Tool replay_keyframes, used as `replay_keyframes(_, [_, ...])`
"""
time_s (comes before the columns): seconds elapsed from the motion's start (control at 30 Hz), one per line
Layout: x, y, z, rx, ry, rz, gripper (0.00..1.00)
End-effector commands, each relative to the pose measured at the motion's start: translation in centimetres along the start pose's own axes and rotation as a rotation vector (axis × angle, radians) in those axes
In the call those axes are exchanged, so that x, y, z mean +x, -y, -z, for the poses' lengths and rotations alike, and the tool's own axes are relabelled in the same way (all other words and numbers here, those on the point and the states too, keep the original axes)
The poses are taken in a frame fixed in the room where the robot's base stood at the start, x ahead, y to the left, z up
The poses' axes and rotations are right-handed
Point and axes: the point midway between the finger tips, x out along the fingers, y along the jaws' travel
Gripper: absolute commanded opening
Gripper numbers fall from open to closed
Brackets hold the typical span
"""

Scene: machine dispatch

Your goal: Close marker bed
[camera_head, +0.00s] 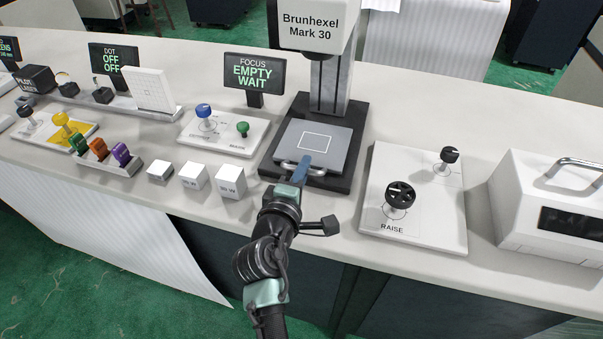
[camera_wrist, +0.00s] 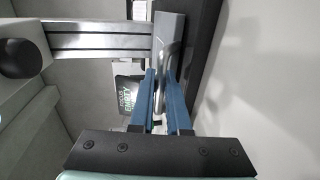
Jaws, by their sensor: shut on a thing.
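The marker bed (camera_head: 324,138) is a grey plate with a white square outline, lying under the marker head (camera_head: 314,27) labelled Brunhexel Mark 30. A metal bar handle (camera_head: 286,168) runs along its front edge. My gripper (camera_head: 304,164) is at this handle, with its blue fingers over it. In the wrist view, my gripper (camera_wrist: 165,88) has its two blue fingers closed around the handle; the edge of the bed (camera_wrist: 168,28) shows just beyond. The bed sits over the black base (camera_head: 352,165). The fingertips hide part of the handle.
A FOCUS display (camera_head: 254,72) reads EMPTY WAIT. A panel with blue and green knobs (camera_head: 220,140) and several white cubes (camera_head: 230,181) stand to the left. A RAISE panel (camera_head: 432,215) with black knobs and a white box (camera_head: 540,215) with a handle are to the right.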

Motion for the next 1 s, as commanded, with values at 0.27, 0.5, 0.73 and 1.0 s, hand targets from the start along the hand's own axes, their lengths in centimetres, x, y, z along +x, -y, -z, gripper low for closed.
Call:
replay_keyframes(0.27, [0.1, -0.3, 0.0, 0.001, -0.001, -0.007, 0.38])
replay_keyframes(0.5, [0.0, -0.2, 0.0, 0.001, 0.000, -0.005, 0.45])
replay_keyframes(0.73, [-0.2, -0.1, 0.0, 0.000, 0.000, -0.004, 0.45])
replay_keyframes(1.0, [-3.6, 0.8, 0.0, 0.000, -0.001, 0.000, 0.45])
